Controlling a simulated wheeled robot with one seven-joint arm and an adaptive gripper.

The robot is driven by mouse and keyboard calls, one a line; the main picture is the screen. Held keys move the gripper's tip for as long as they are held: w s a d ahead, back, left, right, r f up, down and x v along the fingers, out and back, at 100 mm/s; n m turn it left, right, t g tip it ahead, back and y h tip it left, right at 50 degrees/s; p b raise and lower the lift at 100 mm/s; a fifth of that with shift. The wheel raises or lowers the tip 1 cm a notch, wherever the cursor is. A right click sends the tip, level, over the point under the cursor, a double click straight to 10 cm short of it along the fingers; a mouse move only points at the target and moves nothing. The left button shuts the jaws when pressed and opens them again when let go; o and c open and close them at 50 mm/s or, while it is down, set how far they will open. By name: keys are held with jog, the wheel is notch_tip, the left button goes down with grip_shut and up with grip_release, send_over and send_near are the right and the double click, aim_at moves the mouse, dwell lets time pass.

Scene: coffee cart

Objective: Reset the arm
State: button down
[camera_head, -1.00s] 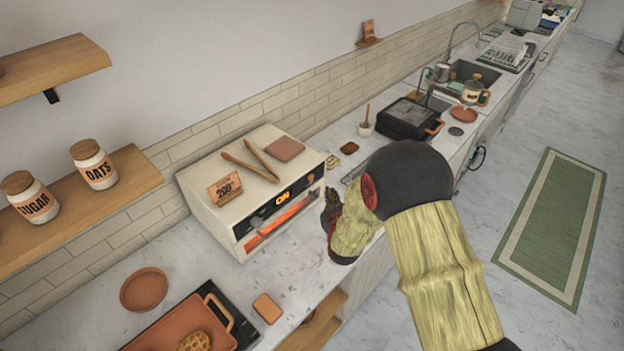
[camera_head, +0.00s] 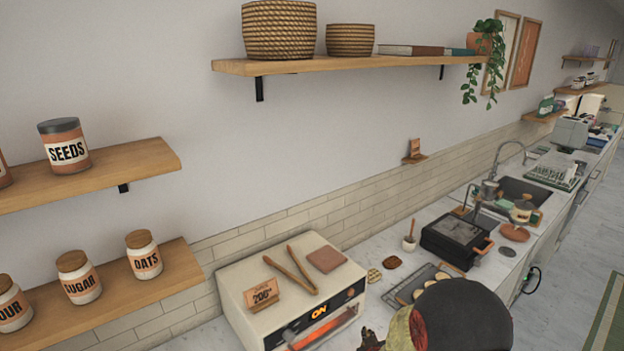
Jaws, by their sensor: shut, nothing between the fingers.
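My arm shows at the bottom of the head view, to the right of the oven. Its dark rounded joint hides part of the counter. Only a small dark red part of my gripper (camera_head: 371,341) shows at the bottom edge, just right of the oven's lower front. The fingertips are mostly cut off by the frame, and nothing is seen held. The cream oven (camera_head: 262,284) shows "ON" on its display and an orange glow at its front. Wooden tongs (camera_head: 290,272), a small sign (camera_head: 262,293) and a brown square pad (camera_head: 326,259) lie on top of it.
A dark rack (camera_head: 410,285), a black press (camera_head: 455,240) and a sink (camera_head: 523,190) line the counter beyond my arm. Wall shelves hold jars labelled SEEDS (camera_head: 66,146) and OATS (camera_head: 144,256), and baskets (camera_head: 279,30). Floor with a green rug (camera_head: 610,325) lies at right.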

jog(key=s+f+g, duration=0.1)
jog(key=s, duration=0.1)
jog(key=s+a+f+g, duration=0.1)
jog(key=s+f, duration=0.1)
jog(key=s+f+g+y, duration=0.1)
jog(key=s, duration=0.2)
jog(key=shift+a+f+m+g, duration=0.15)
jog(key=shift+a+m+g, duration=0.1)
jog(key=shift+m+g, duration=0.15)
jog(key=s+r+m+g+b, duration=0.1)
jog(key=s+r+b, duration=0.5)
jog(key=s+r, duration=0.5)
jog(key=s+d+r+m+g+b, duration=0.1)
jog(key=s+r+b, duration=0.5)
jog(key=s+r, duration=0.6)
jog(key=s, duration=0.5)
jog(key=shift+s+d, duration=0.25)
jog(key=shift+s, duration=0.05)
